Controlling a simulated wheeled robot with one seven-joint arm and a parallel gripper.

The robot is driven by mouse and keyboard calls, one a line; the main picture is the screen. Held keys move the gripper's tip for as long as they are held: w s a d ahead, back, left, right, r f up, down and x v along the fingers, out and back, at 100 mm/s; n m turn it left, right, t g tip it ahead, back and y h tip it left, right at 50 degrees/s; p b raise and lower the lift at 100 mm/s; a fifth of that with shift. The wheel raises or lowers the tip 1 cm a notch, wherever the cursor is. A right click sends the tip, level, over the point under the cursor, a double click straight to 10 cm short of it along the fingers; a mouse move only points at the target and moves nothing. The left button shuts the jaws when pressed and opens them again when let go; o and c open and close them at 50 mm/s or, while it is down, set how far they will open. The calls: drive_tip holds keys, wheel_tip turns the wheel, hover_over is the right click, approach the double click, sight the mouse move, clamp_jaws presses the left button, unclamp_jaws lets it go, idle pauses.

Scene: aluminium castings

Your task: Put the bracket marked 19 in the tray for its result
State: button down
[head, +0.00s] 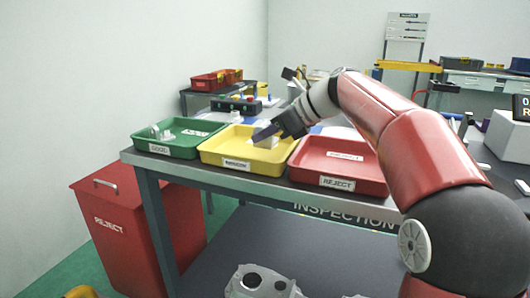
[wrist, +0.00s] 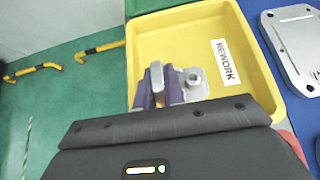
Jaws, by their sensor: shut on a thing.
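My gripper (wrist: 158,88) is shut on a grey metal bracket (wrist: 193,84) with a round hole in its flange. No number on it can be read. In the wrist view the bracket is over the yellow tray (wrist: 150,30), whose floor label reads REWORK. In the head view my gripper (head: 268,133) is low over the yellow tray (head: 215,156). I cannot tell whether the bracket touches the tray floor. The green tray (head: 182,151), marked GOOD, is to the left with a casting (head: 157,132) in it. The red tray (head: 312,176), marked REJECT, is to the right and looks empty.
The trays stand along the front of the INSPECTION bench (head: 250,186). A red REJECT bin (head: 125,235) stands at its left. A flat metal plate (wrist: 295,45) lies right of the yellow tray. A display (head: 522,107) is cut off at the right edge.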

sight(272, 143)
wheel_tip(272, 143, down, 4)
drive_tip(key=b, duration=0.3)
drive_tip(key=shift+r, duration=0.25)
drive_tip(key=shift+s+f, duration=0.1)
drive_tip(key=shift+f, duration=0.65)
drive_tip(key=c, duration=1.5)
unclamp_jaws()
drive_tip(key=shift+f, duration=0.2)
drive_tip(key=shift+r, duration=0.3)
drive_tip(key=r+p+v, duration=0.1)
drive_tip(key=v, duration=1.1)
drive_tip(key=shift+r+p, duration=0.2)
drive_tip(key=shift+p, duration=0.15)
